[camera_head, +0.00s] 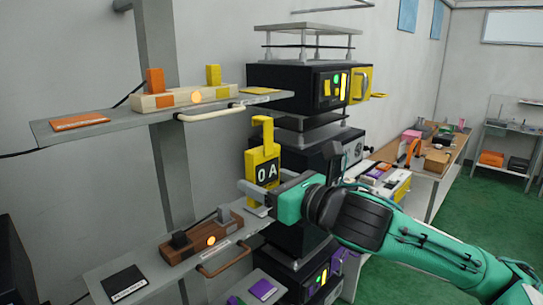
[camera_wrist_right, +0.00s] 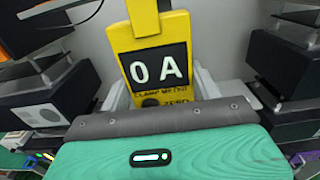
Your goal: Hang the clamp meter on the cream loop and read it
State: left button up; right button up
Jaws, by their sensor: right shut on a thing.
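The yellow clamp meter (camera_head: 265,170) is upright in my right gripper (camera_head: 264,190), which is shut on its lower part. Its display reads "0 A", also legible in the right wrist view (camera_wrist_right: 158,68). Its top hook (camera_head: 263,128) is partly cut off in the wrist view. The cream loop (camera_head: 210,114) sticks out from the front edge of the upper shelf, left of and slightly above the meter's hook. Meter and loop look apart. My left gripper is not in view.
The upper shelf (camera_head: 110,130) carries a wooden block with orange and yellow levers (camera_head: 155,80). The lower shelf (camera_head: 150,265) carries a brown lever block and a brown loop (camera_head: 226,262). Black stacked units (camera_head: 295,85) stand close behind the meter. A cluttered bench is at right.

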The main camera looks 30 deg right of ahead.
aim_at(252, 164)
jog(key=shift+s+d+r, duration=0.15)
jog(key=shift+s+r, duration=0.05)
jog(key=shift+r, duration=0.3)
jog(key=shift+s+d+r, duration=0.1)
jog(key=shift+s+r, duration=0.05)
jog(key=shift+r, duration=0.35)
jog(key=shift+s+r, duration=0.1)
jog(key=shift+r, duration=0.1)
jog(key=shift+w+a, duration=0.1)
jog(key=shift+w, duration=0.5)
pick_arm(q)
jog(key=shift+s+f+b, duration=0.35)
jog(key=shift+b, duration=0.25)
pick_arm(e)
jog(key=f+x, duration=0.2)
jog(key=x, duration=1)
jog(key=shift+w, duration=0.35)
jog(key=shift+a+f, duration=0.1)
jog(key=shift+a, duration=0.1)
